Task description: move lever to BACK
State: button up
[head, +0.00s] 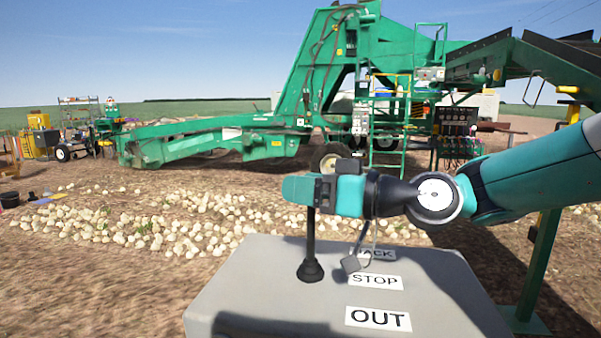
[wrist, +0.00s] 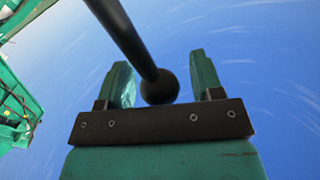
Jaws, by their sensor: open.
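The lever (head: 310,248) is a black rod rising from a black boot on top of a grey box (head: 245,290). Its upper end is hidden behind my gripper in the head view. Labels on the box read BACK (head: 376,254), partly covered, STOP (head: 375,282) and OUT (head: 378,318). The boot stands left of the labels, about level with STOP. My gripper (head: 298,190) is at the top of the lever. In the wrist view, the lever's rod (wrist: 125,35) and its round knob (wrist: 160,88) show between the open fingers of my gripper (wrist: 160,85), with gaps on both sides.
A large green elevator machine (head: 340,80) stands behind the box. Pale onions (head: 200,220) lie in rows on the soil. A green post (head: 540,260) stands right of the box. A yellow machine (head: 40,140) is at the far left.

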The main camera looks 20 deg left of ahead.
jog(key=shift+a, duration=0.45)
grip_shut()
jog(key=w+f+m+h+p, duration=0.1)
jog(key=w+m+p, duration=0.2)
jog(key=w+m, duration=0.2)
jog(key=shift+w+a+f+g, duration=0.15)
jog(key=shift+w+f+g, duration=0.2)
jog(key=shift+w, duration=0.5)
grip_release()
jog(key=shift+f, duration=0.1)
